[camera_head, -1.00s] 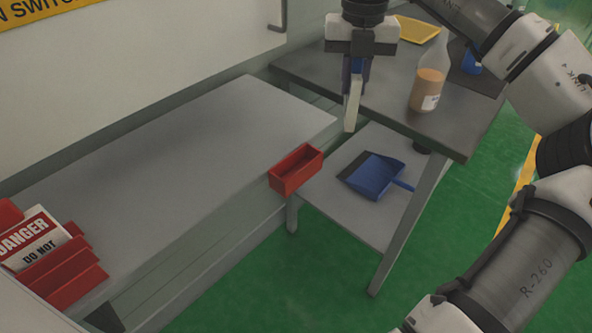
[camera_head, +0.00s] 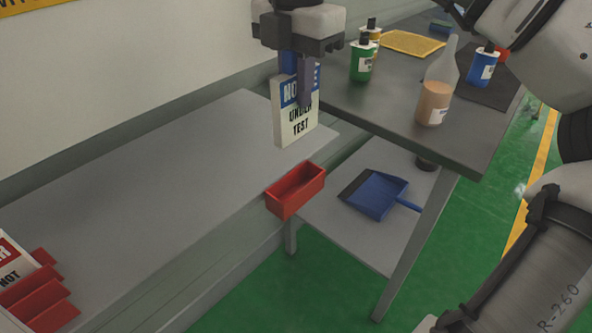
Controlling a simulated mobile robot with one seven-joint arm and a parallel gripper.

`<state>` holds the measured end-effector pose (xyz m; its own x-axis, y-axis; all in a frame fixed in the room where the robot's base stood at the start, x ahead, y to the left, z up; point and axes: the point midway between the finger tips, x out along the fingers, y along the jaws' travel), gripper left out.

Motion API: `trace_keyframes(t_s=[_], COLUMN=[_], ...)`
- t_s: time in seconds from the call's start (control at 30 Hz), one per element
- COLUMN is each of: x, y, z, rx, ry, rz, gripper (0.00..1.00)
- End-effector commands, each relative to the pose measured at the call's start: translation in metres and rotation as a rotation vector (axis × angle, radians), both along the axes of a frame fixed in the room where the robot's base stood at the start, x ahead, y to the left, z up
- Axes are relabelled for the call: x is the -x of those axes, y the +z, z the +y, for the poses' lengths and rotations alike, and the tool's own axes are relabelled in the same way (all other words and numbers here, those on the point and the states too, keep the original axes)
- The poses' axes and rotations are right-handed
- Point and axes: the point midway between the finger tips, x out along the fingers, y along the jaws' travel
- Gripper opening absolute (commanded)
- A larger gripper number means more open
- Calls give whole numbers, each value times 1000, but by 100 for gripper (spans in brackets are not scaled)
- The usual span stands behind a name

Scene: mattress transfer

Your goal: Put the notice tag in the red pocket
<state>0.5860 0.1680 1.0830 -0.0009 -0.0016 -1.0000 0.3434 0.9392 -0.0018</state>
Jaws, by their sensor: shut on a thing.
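The notice tag (camera_head: 296,124) is a white plate with a blue "NOTICE" band and the words "UNDER TEST". My gripper (camera_head: 303,84) is shut on its upper part and holds it upright in the air, face towards the camera. One finger covers some of the lettering. The red pocket (camera_head: 295,193) is an open-topped red box at the front right corner of the grey bench (camera_head: 160,175). It looks empty. In the picture the tag hangs above the pocket, apart from it.
A red rack (camera_head: 40,295) with a danger tag (camera_head: 14,265) stands at the lower left. The dark table (camera_head: 385,115) at right holds a bottle (camera_head: 436,90), a green container (camera_head: 362,62), a blue container (camera_head: 484,66) and a yellow tray (camera_head: 413,43). A blue dustpan (camera_head: 375,194) lies on the lower shelf.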

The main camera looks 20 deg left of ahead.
Motion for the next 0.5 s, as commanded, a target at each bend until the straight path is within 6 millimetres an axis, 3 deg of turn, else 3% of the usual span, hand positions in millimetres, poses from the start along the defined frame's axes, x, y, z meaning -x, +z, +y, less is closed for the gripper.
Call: trace_keyframes(t_s=[0.03,0.2,0.33,0.5], x=[0,1,0,0], y=[-16,-59,-81,-93], z=[-1,0,0,0], rx=[0,-1,-3,-1], ry=[3,5,4,3], rz=[2,4,2,1], gripper=[0,0,0,0])
